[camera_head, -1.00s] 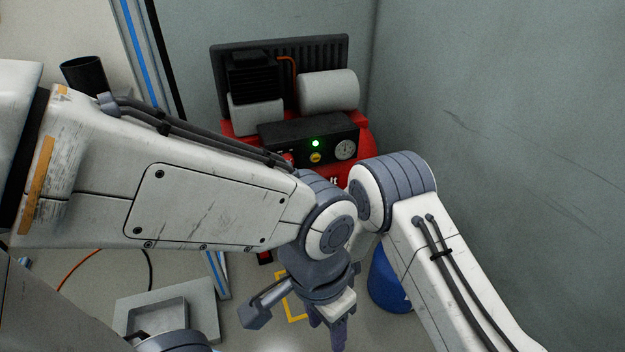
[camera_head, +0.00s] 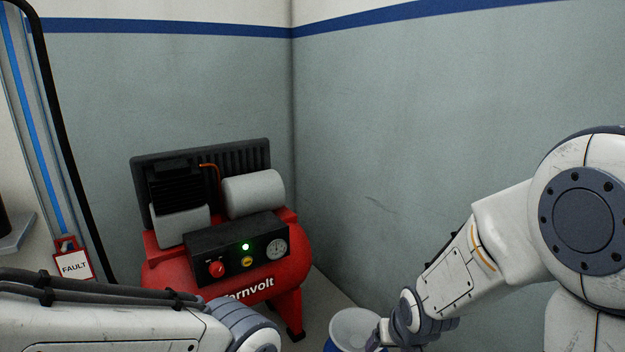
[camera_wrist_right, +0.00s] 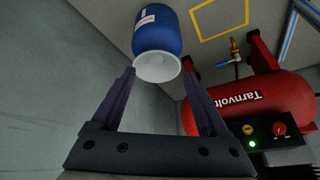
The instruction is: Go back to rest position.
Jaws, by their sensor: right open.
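My right gripper (camera_wrist_right: 158,74) is open in the right wrist view, with its two dark fingers apart and nothing between them. A blue drum (camera_wrist_right: 158,35) with a white lid shows beyond its fingertips. In the head view my right arm reaches down from the right, and its gripper end (camera_head: 377,343) is partly cut off at the bottom edge, beside the drum's white top (camera_head: 355,326). My left arm lies along the bottom left of the head view. Its gripper is out of the picture.
A red compressor (camera_head: 255,293) with a lit green lamp stands in the corner and also shows in the right wrist view (camera_wrist_right: 282,100). A red-and-white FAULT tag (camera_head: 75,266) hangs at left. A grey-green wall (camera_head: 450,120) runs along the right. Yellow floor marking (camera_wrist_right: 222,36) lies near the drum.

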